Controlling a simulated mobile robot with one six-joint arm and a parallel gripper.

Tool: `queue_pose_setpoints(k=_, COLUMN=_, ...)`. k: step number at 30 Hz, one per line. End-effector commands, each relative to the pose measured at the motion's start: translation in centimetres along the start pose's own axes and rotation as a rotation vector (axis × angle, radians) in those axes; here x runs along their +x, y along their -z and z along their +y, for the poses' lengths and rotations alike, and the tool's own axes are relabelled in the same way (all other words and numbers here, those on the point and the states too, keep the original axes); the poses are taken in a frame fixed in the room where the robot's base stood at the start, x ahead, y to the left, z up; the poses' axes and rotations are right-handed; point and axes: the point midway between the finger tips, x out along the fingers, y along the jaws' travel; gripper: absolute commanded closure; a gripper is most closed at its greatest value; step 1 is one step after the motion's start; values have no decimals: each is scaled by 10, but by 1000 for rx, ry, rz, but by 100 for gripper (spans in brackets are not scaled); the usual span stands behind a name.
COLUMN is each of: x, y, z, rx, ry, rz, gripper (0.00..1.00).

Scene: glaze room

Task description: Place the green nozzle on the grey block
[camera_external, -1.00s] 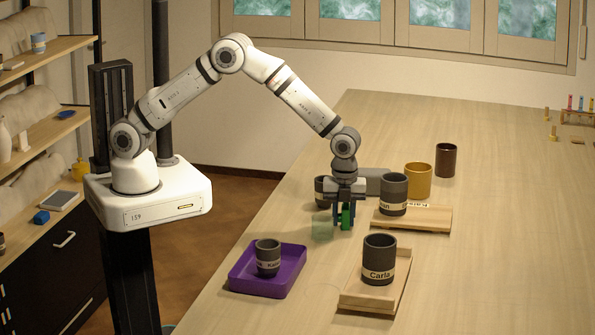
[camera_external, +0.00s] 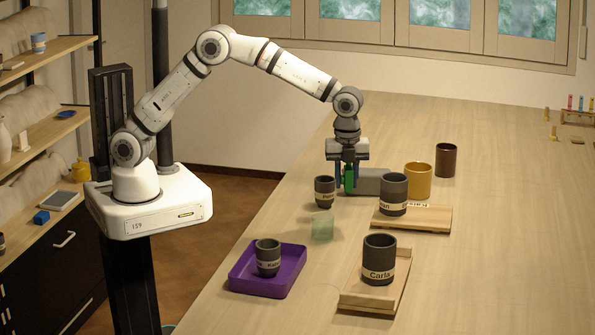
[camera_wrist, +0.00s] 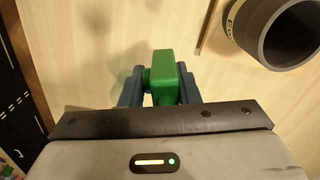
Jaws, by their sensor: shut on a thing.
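The green nozzle (camera_external: 350,179) is between the fingers of my gripper (camera_external: 348,183), which is shut on it. In the wrist view the green nozzle (camera_wrist: 164,76) shows between the two blue-grey fingers of my gripper (camera_wrist: 160,88). The grey block (camera_external: 370,181) lies on the table just behind and to the right of my gripper in the external view, and is partly hidden by it. The nozzle appears held above the table; I cannot tell its exact height. The grey block is not seen in the wrist view.
Another dark cup (camera_external: 393,194) is on a wooden board (camera_external: 432,218) at right. A purple tray (camera_external: 240,280) and a wooden tray (camera_external: 352,298) are nearer.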

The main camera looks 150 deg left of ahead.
Motion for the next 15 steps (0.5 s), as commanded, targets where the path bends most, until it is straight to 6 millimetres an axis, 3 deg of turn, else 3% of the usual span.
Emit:
queue_pose_setpoints(k=9, x=-35, y=-102, z=-34, rx=-671, ry=-2, rz=5, gripper=94)
queue_pose_setpoints(k=15, x=-56, y=-161, z=-43, rx=-1067, ry=-6, rz=7, gripper=94)
